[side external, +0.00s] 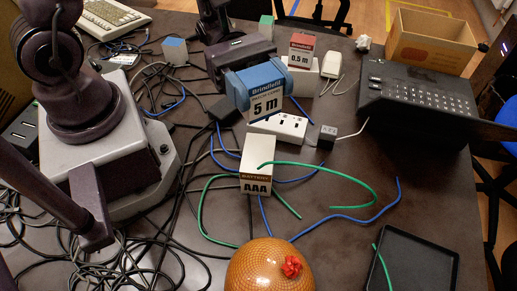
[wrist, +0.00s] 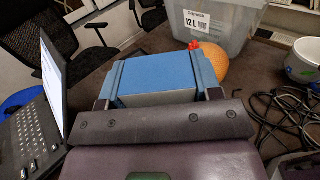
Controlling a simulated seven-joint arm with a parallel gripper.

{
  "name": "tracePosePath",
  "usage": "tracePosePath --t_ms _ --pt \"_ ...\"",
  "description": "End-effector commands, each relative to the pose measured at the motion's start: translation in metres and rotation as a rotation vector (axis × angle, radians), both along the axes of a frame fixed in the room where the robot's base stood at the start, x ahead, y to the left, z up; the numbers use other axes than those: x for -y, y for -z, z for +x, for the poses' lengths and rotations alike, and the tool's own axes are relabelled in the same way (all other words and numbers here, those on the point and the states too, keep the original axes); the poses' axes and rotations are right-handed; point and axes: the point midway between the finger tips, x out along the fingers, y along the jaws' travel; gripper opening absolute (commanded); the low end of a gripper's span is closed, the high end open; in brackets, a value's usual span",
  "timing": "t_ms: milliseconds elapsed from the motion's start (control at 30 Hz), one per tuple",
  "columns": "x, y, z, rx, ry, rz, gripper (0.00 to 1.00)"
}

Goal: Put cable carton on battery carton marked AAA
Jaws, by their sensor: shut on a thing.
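The cable carton (side external: 266,106), with a blue top and a white label reading "5 m", is in my gripper (side external: 258,84) near the middle of the side view. The blue fingers are shut on its two sides. In the wrist view the carton (wrist: 158,97) shows blue and grey between the fingers of my gripper (wrist: 160,80). The battery carton marked AAA (side external: 257,168) is white with a brown band and stands upright on the table, nearer the side camera than the held carton. The two look apart. The battery carton does not show in the wrist view.
A power strip (side external: 278,128) lies just behind the battery carton. Blue and green cables surround that carton. An orange dome (side external: 268,268) stands in front, with a black tray (side external: 413,262) to its right. A red-topped 0.5 m carton (side external: 301,50) and dark device (side external: 415,100) stand behind.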

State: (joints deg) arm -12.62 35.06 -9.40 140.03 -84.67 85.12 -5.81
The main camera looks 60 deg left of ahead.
Motion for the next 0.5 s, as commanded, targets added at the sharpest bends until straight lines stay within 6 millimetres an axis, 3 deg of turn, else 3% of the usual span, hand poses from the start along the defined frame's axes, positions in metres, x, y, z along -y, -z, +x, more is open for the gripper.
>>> tracePosePath --t_ms 500 --pt "0.001 0.069 0.0 -0.002 0.003 -0.001 0.32"
